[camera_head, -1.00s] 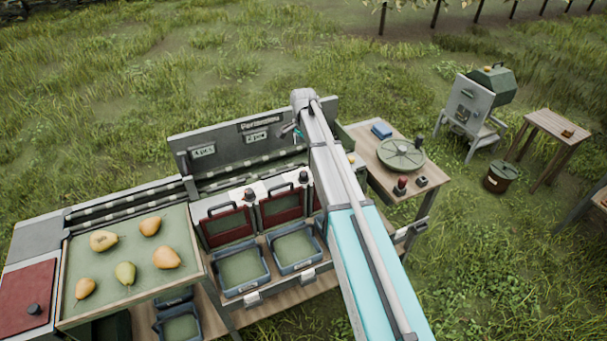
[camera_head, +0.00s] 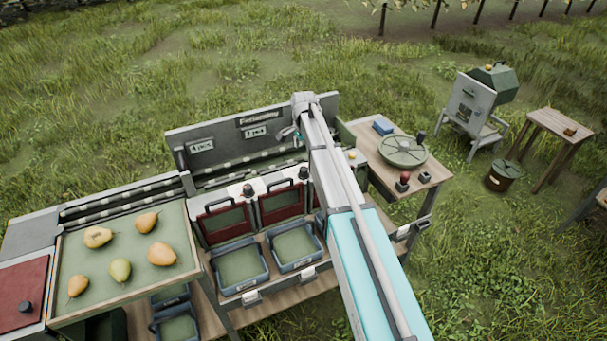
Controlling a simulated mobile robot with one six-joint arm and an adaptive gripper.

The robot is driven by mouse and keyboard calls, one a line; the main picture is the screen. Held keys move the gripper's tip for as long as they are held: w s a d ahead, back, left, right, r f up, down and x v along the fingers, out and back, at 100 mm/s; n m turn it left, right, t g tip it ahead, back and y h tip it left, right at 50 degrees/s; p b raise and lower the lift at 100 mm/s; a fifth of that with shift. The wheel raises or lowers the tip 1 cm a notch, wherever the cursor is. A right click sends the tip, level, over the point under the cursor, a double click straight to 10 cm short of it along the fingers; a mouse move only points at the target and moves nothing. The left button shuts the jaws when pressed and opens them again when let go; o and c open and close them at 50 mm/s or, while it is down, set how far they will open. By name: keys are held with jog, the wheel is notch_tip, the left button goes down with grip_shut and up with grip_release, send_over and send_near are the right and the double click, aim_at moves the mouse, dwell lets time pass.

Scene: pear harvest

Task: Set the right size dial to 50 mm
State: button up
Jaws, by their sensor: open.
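Two dark dial knobs show on the white panel of the sorting bench. The left knob (camera_head: 248,190) sits above one red-framed gate, and the right knob (camera_head: 303,174) sits above the other, close to the left side of my arm. Their pointers and scale marks are too small to read. My arm reaches up across the middle of the view and covers the bench to the right of the right knob. A small grey and teal part of my wrist shows left of the arm's far end. My gripper's fingers are hidden behind the arm.
Two blue-rimmed bins (camera_head: 239,285) (camera_head: 317,259) stand below the gates. A tray (camera_head: 100,275) with several pears is at left. Grass surrounds the bench.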

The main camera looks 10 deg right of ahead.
aim_at(303, 169)
jog(key=shift+f+b, duration=4.75)
jog(key=shift+f, duration=0.25)
jog(key=shift+c, duration=0.3)
jog(key=c, duration=1.1)
